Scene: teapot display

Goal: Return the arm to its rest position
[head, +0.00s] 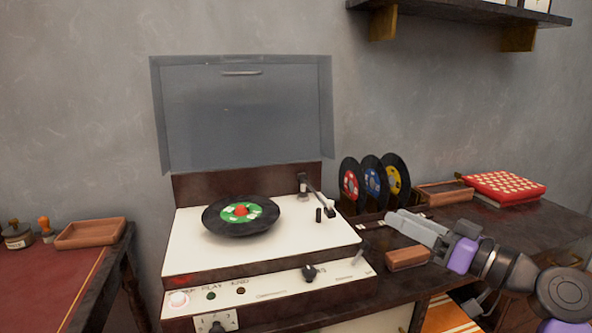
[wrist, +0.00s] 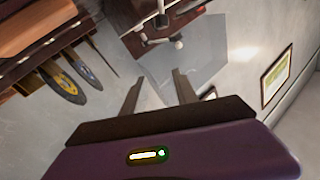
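The record player (head: 190,262) stands on a dark cabinet with its clear lid (head: 245,115) raised. A black record with a green label (head: 240,213) lies on it. The tonearm (head: 318,194) is at the right rear of the white deck, clear of the record. My gripper (head: 400,222) is right of the player, pointing left, near its right edge. In the wrist view, the fingers of my gripper (wrist: 156,90) are apart with nothing between them. The lid (wrist: 205,60) shows beyond them. Whether the fingers touch the player cannot be told.
Several upright records (head: 372,183) stand behind my gripper. A brown block (head: 408,258) lies below it. A red patterned box (head: 505,186) and a wooden tray (head: 445,193) are at the right rear. A shelf (head: 460,10) hangs above. A red-topped table (head: 45,275) is at left.

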